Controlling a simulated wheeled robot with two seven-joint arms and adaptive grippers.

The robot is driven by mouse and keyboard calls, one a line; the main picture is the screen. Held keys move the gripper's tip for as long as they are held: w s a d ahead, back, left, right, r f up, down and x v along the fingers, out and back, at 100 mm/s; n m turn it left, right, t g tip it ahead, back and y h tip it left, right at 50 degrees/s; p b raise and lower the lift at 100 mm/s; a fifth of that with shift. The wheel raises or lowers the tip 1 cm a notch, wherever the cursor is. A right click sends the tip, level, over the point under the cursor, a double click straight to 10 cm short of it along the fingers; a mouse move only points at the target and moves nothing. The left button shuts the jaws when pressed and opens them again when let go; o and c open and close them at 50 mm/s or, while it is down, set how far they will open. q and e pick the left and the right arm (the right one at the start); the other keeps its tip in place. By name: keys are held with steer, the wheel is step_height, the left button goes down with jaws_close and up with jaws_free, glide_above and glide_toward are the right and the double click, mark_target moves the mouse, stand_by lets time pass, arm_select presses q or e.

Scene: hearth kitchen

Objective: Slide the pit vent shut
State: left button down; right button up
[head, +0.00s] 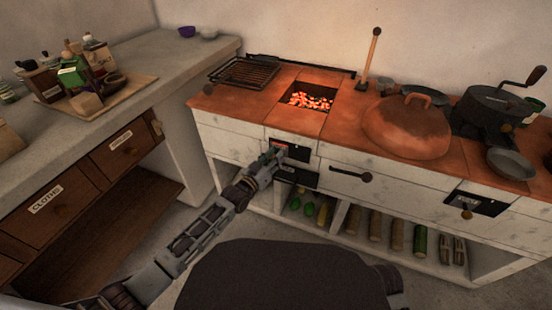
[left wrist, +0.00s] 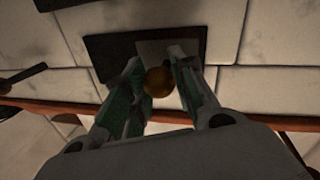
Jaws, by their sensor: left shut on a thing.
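The pit vent is a black plate (head: 297,152) on the white hearth front, just below the pit of glowing coals (head: 308,100). In the left wrist view its dark frame (left wrist: 108,46) shows with a greyer slide plate (left wrist: 160,47) over its right part. A round brass knob (left wrist: 158,84) stands out from the slide. My left gripper (head: 279,152) is at the vent, its fingers shut on the knob from both sides, as the left wrist view shows (left wrist: 160,75). The gripper hides part of the vent in the head view. My right gripper is not in view.
A second dark plate (head: 296,177) lies just below the vent. A dark handle (head: 352,174) sticks out to its right. Another knobbed vent (head: 476,203) is farther right. Shelves below hold logs (head: 397,235). A wooden-drawer counter (head: 75,190) stands left of my arm.

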arm_select(q)
steer(key=shift+w+a, duration=0.15)
steer(key=shift+a, duration=0.1)
steer(key=c, duration=1.2)
jaws_free()
steer(key=shift+o, duration=0.3)
steer(key=shift+s, duration=0.2)
steer(key=v, duration=1.1)
steer(key=shift+s+a, duration=0.25)
steer(key=shift+s, duration=0.05)
steer(key=shift+r, duration=0.1)
